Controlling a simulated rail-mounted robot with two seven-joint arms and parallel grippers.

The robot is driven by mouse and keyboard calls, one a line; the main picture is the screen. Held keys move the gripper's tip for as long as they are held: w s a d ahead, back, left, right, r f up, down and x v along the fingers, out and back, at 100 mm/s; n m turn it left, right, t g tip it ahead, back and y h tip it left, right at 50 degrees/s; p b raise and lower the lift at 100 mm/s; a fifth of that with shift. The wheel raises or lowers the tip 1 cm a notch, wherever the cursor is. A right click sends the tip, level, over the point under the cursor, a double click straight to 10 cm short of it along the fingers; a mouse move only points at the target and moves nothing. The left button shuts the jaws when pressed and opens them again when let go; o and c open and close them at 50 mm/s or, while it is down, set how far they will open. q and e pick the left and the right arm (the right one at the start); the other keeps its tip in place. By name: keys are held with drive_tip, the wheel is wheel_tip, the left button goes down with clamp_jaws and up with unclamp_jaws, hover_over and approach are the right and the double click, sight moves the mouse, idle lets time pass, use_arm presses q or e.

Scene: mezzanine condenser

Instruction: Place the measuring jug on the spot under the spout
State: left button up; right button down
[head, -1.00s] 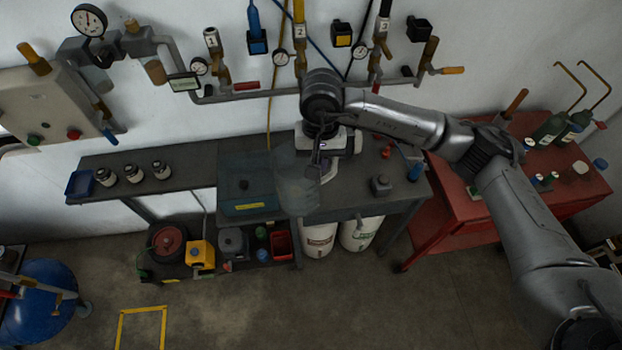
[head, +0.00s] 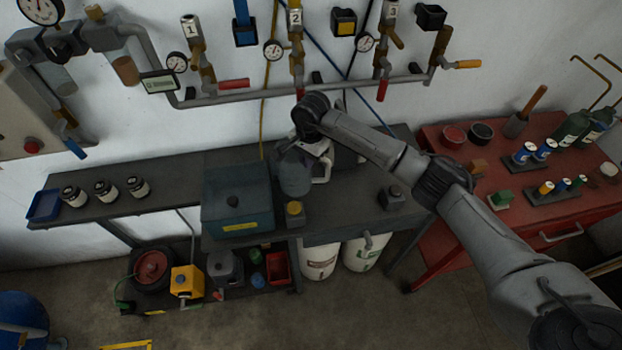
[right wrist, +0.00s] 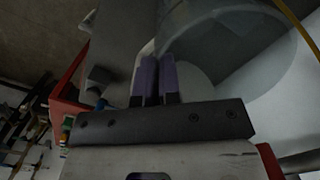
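The measuring jug (head: 294,176) is a translucent grey vessel over the middle of the dark bench, just right of a teal box. My right gripper (head: 308,150) is at its upper side, with my arm reaching in from the right. In the right wrist view the two purple fingers (right wrist: 153,78) are close together at the edge of the clear jug (right wrist: 232,50), and they look closed on a thin part of it. The jug seems held above the bench; its base contact is unclear. I cannot pick out the spout or the spot under it. My left gripper is not in view.
The teal box (head: 237,205) and a yellow-capped block (head: 294,212) stand close to the jug. A small dark block (head: 391,198) sits to the right. Pipes with numbered valves (head: 297,60) run along the wall behind. A red cart (head: 450,225) stands at right.

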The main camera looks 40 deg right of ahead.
sight(307, 184)
drive_tip(key=shift+f, duration=3.25)
drive_tip(key=shift+f, duration=0.2)
drive_tip(key=c, duration=1.3)
unclamp_jaws()
